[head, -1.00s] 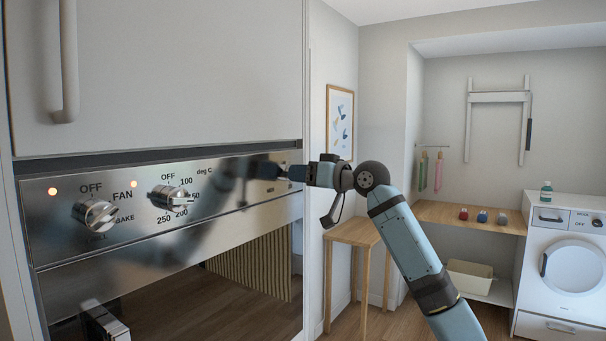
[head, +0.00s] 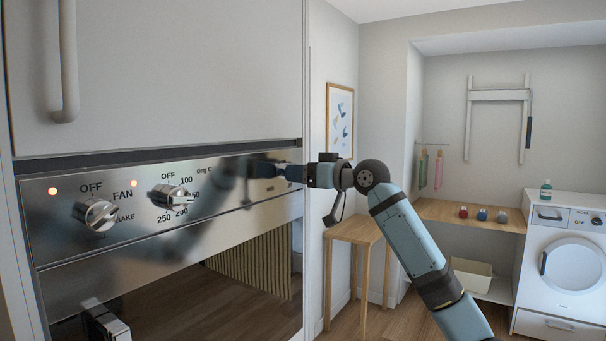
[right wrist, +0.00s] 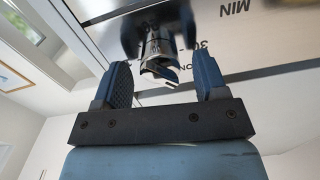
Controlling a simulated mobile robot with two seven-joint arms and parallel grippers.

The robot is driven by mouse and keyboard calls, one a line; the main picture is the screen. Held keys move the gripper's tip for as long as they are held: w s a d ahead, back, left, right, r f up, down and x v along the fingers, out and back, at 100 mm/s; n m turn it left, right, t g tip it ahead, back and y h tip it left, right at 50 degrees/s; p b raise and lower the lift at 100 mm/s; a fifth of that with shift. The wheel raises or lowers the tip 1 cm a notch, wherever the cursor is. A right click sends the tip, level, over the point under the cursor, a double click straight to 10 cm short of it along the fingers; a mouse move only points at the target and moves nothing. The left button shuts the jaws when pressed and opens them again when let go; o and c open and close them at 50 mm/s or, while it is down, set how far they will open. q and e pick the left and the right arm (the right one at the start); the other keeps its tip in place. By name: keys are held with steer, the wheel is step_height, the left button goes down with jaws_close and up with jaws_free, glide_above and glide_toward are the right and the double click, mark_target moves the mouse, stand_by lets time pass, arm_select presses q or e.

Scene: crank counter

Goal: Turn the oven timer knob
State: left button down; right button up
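The oven timer knob (right wrist: 160,68) is a shiny metal knob on the steel control panel, with "MIN" and "30" printed near it. In the right wrist view it shows just beyond and between the two fingers of my right gripper (right wrist: 162,72). The fingers are open, with a visible gap on each side of the knob; I cannot tell whether the tips reach around it. In the head view my right gripper (head: 288,172) points left at the right end of the panel (head: 225,207) and hides the timer knob.
Two other knobs, the function knob (head: 96,213) and the temperature knob (head: 170,196), sit further left on the panel. A cupboard door with a handle (head: 68,70) is above. A wooden table (head: 350,231) and a washing machine (head: 567,262) stand to the right.

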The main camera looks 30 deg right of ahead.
steer(key=shift+s, duration=0.1)
steer(key=b+v, duration=0.2)
steer(key=v, duration=1.1)
steer(key=shift+s+b, duration=0.3)
steer(key=shift+b, duration=0.1)
steer(key=shift+d, duration=0.1)
